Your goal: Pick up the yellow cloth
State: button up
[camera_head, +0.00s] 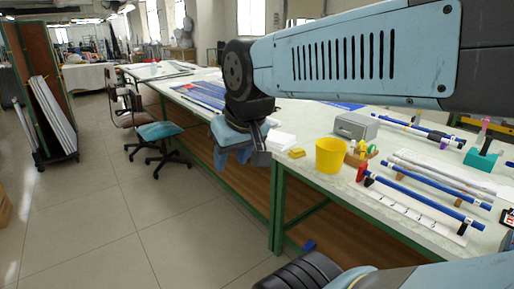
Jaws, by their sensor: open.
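A small yellow piece, which looks like the folded yellow cloth (297,153), lies flat near the front edge of the long table (312,175), just left of a yellow bucket (330,156). My gripper (244,156) hangs from my light blue arm, to the left of the cloth and apart from it. It points down near the table's front edge. It is open, and I see nothing between its jaws. The fingers are small and partly merge with the blue wrist parts.
White sheets (280,141) lie behind the cloth. Right of the bucket are a wooden block with coloured handles (361,153), a grey box (356,126) and several blue and white rods (428,203). A chair with a blue seat (160,131) stands left; the floor there is open.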

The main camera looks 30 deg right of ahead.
aim_at(296, 153)
jog(key=z, duration=0.3)
jog(key=i, duration=1.35)
jog(key=z, duration=0.7)
jog(key=k, duration=0.9)
jog(key=z, duration=0.2)
jog(key=i, duration=0.9)
jog(key=u, duration=0.1)
